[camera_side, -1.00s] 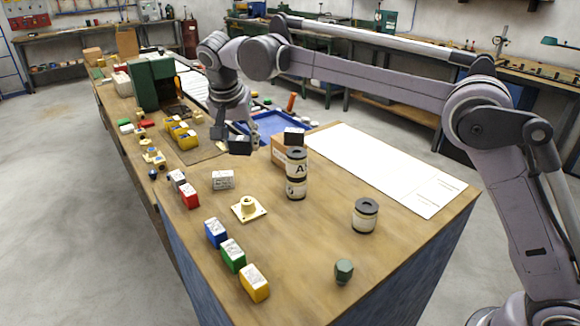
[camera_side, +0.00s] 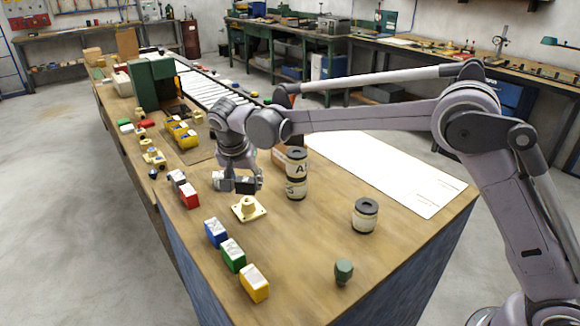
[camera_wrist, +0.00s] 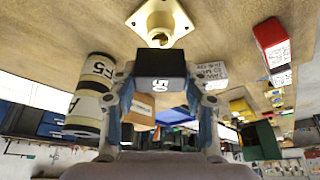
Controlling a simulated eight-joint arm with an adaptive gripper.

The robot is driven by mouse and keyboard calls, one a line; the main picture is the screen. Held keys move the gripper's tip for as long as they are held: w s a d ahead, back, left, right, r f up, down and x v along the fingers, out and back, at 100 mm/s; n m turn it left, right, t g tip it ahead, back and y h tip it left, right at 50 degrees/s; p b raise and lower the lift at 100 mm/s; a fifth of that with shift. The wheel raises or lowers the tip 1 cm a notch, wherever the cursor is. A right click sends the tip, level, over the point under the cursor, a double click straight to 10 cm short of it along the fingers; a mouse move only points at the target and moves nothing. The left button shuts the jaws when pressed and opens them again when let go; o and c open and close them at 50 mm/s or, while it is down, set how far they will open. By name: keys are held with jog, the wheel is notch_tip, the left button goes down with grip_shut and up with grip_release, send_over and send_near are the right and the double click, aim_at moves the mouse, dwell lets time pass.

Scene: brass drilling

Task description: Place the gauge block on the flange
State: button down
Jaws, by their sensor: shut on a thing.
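The gauge block is a black block (camera_side: 246,186) with a white label; it reads "50" in the wrist view (camera_wrist: 160,66). My gripper (camera_side: 242,178) is shut on it, with one finger on each side in the wrist view (camera_wrist: 160,88). The flange (camera_side: 247,213) is a cream square plate with a raised round hub, lying on the bench. It also shows at the top of the wrist view (camera_wrist: 159,22), beyond the block. In the side view the block is just behind and above the flange and overlaps the hub's top edge. Contact between them cannot be told.
A white lettered block (camera_side: 220,182) lies just left of my gripper. Stacked labelled cans (camera_side: 296,175) stand to the right, with another can (camera_side: 365,216) further right. Blue (camera_side: 215,233), green (camera_side: 232,255) and yellow (camera_side: 255,283) blocks line the near left edge.

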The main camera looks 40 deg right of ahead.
jog(key=shift+f, duration=1.25)
jog(key=shift+f, duration=0.1)
jog(key=c, duration=0.7)
grip_release()
jog(key=shift+o, duration=0.2)
jog(key=v, duration=1.2)
jog(key=s+d+r+n+y, duration=0.1)
jog(key=s+d+r+n, duration=0.2)
jog(key=s+d, duration=0.4)
jog(key=s+d+f+n+t, duration=0.1)
jog(key=s+d+f+n, duration=0.1)
jog(key=s, duration=0.4)
jog(key=s+d+f+n+t+y, duration=0.1)
jog(key=s+d+f+n, duration=0.1)
jog(key=s+d, duration=0.4)
jog(key=s+d+f+n+t+y, duration=0.1)
jog(key=s+d+f+n+t, duration=0.1)
jog(key=s+d+f, duration=0.2)
jog(key=s, duration=0.3)
jog(key=shift+s+f, duration=0.25)
jog(key=shift+f, duration=0.1)
